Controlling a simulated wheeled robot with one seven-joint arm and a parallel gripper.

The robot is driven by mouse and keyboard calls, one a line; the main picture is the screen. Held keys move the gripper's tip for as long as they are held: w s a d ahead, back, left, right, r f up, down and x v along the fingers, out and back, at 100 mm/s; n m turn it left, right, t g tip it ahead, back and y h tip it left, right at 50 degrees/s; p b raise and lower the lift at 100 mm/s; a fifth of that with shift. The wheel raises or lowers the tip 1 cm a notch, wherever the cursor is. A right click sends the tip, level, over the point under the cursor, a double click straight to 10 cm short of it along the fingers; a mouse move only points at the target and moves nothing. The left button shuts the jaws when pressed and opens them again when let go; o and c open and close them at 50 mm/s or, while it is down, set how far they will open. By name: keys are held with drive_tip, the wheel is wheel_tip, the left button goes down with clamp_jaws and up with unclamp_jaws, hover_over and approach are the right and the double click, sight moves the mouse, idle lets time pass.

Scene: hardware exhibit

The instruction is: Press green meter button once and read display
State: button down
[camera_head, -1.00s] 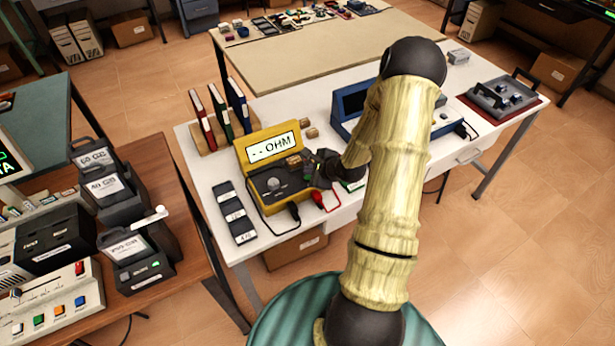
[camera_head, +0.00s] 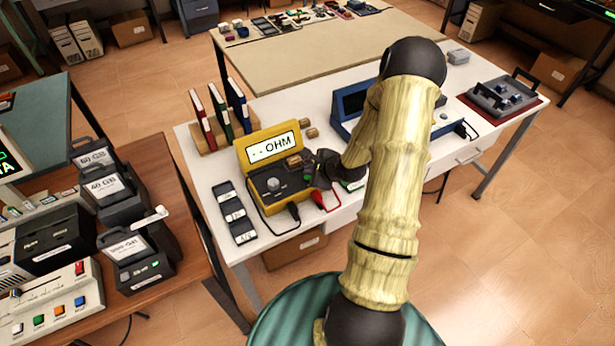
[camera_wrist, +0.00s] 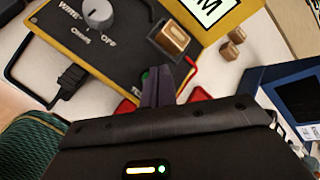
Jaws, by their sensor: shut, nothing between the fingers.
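The yellow meter (camera_head: 247,150) stands open on the white table, its lid display (camera_head: 272,148) reading "-- OHM". Its dark panel carries a grey knob (camera_head: 273,184). In the wrist view the knob (camera_wrist: 98,14) shows near "OFF" and "Ohms" labels. The green button (camera_wrist: 146,76) shows beside my fingers, partly covered by them; it is a small green spot in the head view (camera_head: 307,177). My gripper (camera_wrist: 160,83) is shut and empty, its tips over the panel's right edge by the button. I cannot tell whether they touch it.
A brown block (camera_head: 293,161) sits on the panel just above the button. Red (camera_head: 317,196) and black (camera_head: 293,211) leads are at the meter's front. Black labelled modules (camera_head: 234,212) lie left. A blue instrument (camera_head: 350,100) stands close to my arm on the right.

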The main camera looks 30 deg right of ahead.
drive_tip(key=shift+f, duration=0.15)
drive_tip(key=shift+f, duration=0.3)
drive_tip(key=shift+f, duration=0.45)
idle(1.0)
idle(0.4)
drive_tip(key=shift+r+p, duration=0.9)
drive_tip(key=shift+p, duration=0.05)
wheel_tip(320, 180, up, 5)
drive_tip(key=p, duration=0.5)
idle(0.6)
